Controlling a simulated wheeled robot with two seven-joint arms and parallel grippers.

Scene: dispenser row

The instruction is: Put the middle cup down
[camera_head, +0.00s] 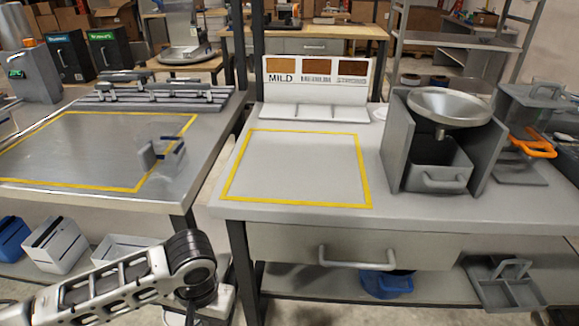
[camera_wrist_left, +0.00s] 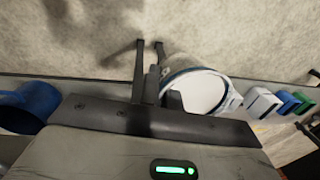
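My left gripper (camera_wrist_left: 150,62) shows in the left wrist view with its two dark fingers close together. A white cup with a blue rim (camera_wrist_left: 208,92) sits right against the fingers. Part of the cup, seemingly its handle, lies between them. The grip itself is partly hidden. The cup is over a pale floor, not over a tabletop. In the head view only my left arm shows at the lower left, and its gripper is not clearly visible. My right gripper is in neither view. No cup shows on the tables in the head view.
A grey table carries a yellow-outlined area (camera_head: 296,165), which is empty. Behind it stands a panel marked MILD and STRONG (camera_head: 315,78) with a low tray (camera_head: 315,113). A hopper (camera_head: 450,105) stands at right. The left table has another yellow outline (camera_head: 60,183) with a small grey fixture.

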